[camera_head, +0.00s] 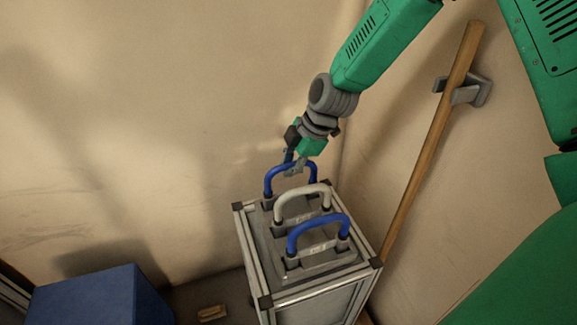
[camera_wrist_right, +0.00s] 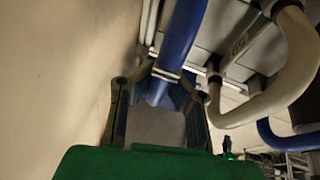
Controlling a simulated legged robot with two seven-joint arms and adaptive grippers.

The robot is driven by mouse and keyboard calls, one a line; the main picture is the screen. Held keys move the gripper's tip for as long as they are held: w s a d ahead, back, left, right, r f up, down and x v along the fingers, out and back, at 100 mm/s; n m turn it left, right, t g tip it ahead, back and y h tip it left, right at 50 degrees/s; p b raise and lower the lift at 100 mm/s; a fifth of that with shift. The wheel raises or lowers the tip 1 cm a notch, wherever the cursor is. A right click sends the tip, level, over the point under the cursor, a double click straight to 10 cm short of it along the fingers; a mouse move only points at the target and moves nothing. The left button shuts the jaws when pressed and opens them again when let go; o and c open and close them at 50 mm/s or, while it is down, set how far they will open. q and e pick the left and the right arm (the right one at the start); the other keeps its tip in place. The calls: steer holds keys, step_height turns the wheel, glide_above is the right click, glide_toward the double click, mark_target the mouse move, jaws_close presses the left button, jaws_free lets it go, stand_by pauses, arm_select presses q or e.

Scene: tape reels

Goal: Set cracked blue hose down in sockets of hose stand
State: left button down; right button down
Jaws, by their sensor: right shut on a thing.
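The hose stand (camera_head: 242,240) is a metal-framed box with a row of three arched hoses on top. The rear blue hose (camera_head: 269,178) is at the back of the row. My right gripper (camera_head: 294,168) comes from above and is shut on the top of this hose's arch. In the right wrist view the blue hose (camera_wrist_right: 182,38) runs between the fingers of the gripper (camera_wrist_right: 157,88). Its lower ends are at the rear sockets; I cannot tell whether they are fully seated. No crack can be made out. My left gripper is out of view.
A light grey hose (camera_head: 303,191) stands in the middle and another blue hose (camera_head: 318,219) at the front, both close to the held one. A wooden pole (camera_head: 430,150) leans at the right wall by a bracket (camera_head: 470,92). A blue box (camera_head: 100,297) is lower left.

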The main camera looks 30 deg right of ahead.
steer(key=c, duration=1.6)
jaws_free()
